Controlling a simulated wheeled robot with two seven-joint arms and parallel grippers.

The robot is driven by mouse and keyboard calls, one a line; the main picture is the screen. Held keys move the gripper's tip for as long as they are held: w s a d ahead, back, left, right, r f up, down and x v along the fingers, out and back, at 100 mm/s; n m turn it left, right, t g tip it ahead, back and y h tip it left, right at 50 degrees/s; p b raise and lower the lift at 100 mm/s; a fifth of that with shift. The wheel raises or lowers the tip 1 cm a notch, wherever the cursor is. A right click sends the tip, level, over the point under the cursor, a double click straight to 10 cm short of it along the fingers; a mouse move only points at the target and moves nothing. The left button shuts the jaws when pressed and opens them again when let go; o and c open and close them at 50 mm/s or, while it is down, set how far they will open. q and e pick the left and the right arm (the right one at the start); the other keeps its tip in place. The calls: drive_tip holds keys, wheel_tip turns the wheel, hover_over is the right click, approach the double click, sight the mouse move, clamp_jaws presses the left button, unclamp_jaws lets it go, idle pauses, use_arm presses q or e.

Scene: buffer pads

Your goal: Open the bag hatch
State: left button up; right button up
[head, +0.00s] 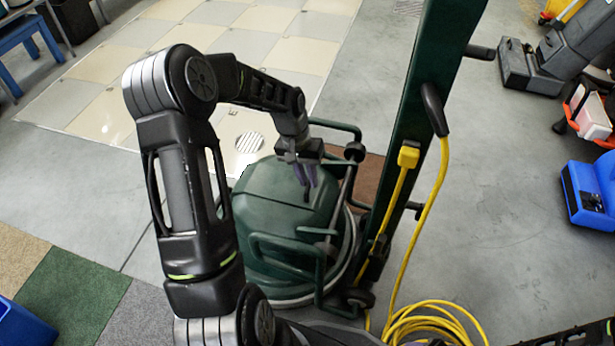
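A dark green floor machine stands in the middle, with a rounded green housing (285,200) low down and a tall green column (425,70) rising beside it. I cannot pick out a bag hatch for certain on either part. My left gripper (306,185) points down over the far right part of the housing's top, close to it. Its fingers look purple-grey and hold nothing that I can see. Their gap is too small to judge, and I cannot tell whether they touch the housing. My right gripper is not in view.
Green tube bars (290,243) and a black handle (434,110) stick out from the machine. A yellow cord (432,205) hangs from the column and coils on the floor. A blue box (588,195) and grey machine (540,62) stand right. Grey floor between is clear.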

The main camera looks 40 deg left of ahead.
use_arm(q)
clamp_jaws()
idle(0.9)
drive_tip(key=shift+r, duration=0.1)
